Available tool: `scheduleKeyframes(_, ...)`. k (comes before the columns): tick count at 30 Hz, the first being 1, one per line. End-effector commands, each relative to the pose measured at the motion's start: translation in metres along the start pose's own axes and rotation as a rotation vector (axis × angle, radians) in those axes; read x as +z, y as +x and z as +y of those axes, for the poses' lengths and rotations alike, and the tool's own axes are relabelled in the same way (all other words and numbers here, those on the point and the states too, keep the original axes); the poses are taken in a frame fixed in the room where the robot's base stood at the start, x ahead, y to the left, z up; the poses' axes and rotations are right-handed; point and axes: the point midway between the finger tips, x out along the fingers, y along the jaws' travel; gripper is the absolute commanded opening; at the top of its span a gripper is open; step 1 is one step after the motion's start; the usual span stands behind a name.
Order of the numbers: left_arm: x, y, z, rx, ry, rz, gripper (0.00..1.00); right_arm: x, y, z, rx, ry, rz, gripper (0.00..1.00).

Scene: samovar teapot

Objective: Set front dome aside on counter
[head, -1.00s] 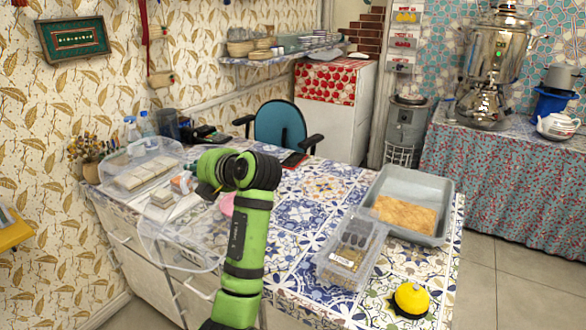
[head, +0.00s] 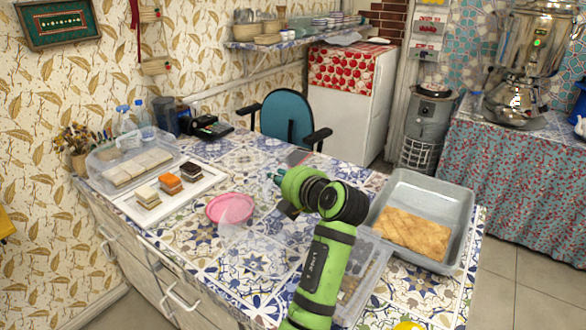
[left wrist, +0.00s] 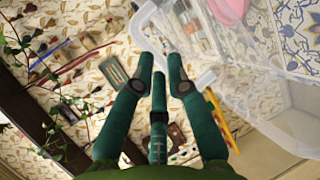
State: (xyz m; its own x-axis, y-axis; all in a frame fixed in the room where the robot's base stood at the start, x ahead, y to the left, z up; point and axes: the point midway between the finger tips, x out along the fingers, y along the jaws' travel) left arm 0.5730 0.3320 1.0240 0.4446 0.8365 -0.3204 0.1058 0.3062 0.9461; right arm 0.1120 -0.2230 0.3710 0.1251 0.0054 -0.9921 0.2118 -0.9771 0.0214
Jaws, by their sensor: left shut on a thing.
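My left gripper (head: 276,177) reaches over the middle of the tiled counter (head: 195,240), with teal fingers pointing left. It is shut on the clear front dome (left wrist: 275,100), which fills the right of the left wrist view. The fingers (left wrist: 161,72) are at its edge; the exact contact is unclear. In the head view the dome is barely visible, a faint haze beside the pink plate. The front tray (head: 150,213) lies uncovered with white, orange and dark cake pieces. My right gripper is not in view.
A second clear dome (head: 113,152) covers pale cakes behind the front tray. A pink plate (head: 222,204) sits mid-counter. At the right are a clear lidded box (head: 372,270), a grey pan (head: 450,200) with pastry and a yellow object (head: 409,325). The front left counter is clear.

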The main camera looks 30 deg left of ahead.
Motion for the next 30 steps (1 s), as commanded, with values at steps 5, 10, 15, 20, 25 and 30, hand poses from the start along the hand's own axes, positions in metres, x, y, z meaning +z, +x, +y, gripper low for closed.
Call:
scheduleKeyframes(5, -0.001, 0.002, -0.006, 0.002, 0.0, 0.001, 0.0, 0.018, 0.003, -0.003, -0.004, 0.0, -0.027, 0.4)
scheduleKeyframes(10, -0.002, 0.008, -0.022, 0.002, 0.002, 0.001, 0.0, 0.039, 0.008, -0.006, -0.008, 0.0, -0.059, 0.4)
scheduleKeyframes(15, -0.003, 0.015, -0.045, 0.002, 0.003, 0.001, 0.0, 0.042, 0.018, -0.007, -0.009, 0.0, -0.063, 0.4)
scheduleKeyframes(20, -0.004, 0.023, -0.068, 0.002, -0.003, -0.002, 0.0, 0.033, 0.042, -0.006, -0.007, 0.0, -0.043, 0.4)
scheduleKeyframes(25, -0.005, 0.028, -0.083, -0.001, -0.002, 0.001, 0.0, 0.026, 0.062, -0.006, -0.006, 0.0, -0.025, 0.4)
scheduleKeyframes(30, -0.005, 0.029, -0.086, -0.003, -0.003, 0.002, 0.0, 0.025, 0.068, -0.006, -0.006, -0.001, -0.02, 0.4)
